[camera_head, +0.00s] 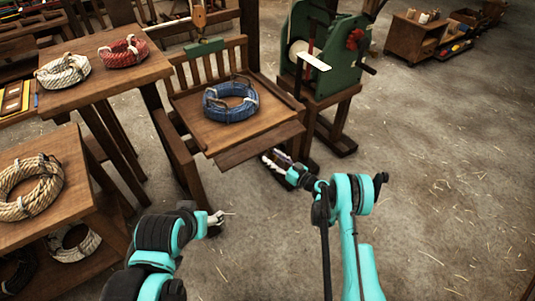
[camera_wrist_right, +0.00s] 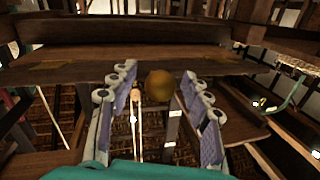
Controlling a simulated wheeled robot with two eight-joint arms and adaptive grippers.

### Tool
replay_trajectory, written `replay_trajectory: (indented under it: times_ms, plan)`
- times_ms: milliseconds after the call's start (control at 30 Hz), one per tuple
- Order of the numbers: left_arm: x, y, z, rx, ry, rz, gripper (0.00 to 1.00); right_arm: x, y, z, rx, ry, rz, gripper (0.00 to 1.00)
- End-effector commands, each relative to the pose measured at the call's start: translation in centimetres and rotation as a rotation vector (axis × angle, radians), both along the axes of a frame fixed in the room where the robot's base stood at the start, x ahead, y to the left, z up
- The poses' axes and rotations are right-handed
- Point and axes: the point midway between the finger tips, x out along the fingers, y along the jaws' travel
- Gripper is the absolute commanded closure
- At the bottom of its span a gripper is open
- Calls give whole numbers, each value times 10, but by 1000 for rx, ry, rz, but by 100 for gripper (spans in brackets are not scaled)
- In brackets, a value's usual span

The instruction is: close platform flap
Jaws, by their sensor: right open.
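The platform (camera_head: 203,127) is a wooden seat-like deck with a slatted back and a blue rope coil (camera_head: 230,101) on it. Its flap (camera_head: 259,146) is a plank jutting out at the front edge; I cannot tell its exact tilt. My right gripper (camera_head: 275,160) is just below the flap's front right corner. In the right wrist view its fingers (camera_wrist_right: 157,112) are spread, with the flap's plank (camera_wrist_right: 100,71) beyond them and a round brass knob (camera_wrist_right: 159,84) showing between them. My left gripper (camera_head: 224,217) is low, left of and apart from the flap; its jaws are too small to judge.
A table with white (camera_head: 62,70) and red (camera_head: 123,51) rope coils stands left of the platform. A shelf with a tan coil (camera_head: 29,187) is at the near left. A green machine (camera_head: 337,55) stands close behind right. The floor at right (camera_head: 450,170) is clear.

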Motion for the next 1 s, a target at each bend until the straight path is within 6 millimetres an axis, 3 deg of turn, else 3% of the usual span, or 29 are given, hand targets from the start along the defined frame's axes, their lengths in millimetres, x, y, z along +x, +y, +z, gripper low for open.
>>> replay_trajectory:
  times_ms: [233,433,767,1000]
  plan:
    - [0,0,0,0,0,0,37,0,0,0,0,0,-1,51]
    - [0,0,0,0,0,0,37,0,0,0,0,0,-1,100]
    - [0,0,4,0,0,0,37,0,0,5,-12,17,-1,100]
    - [0,0,20,0,0,0,37,0,0,22,-79,107,-1,100]
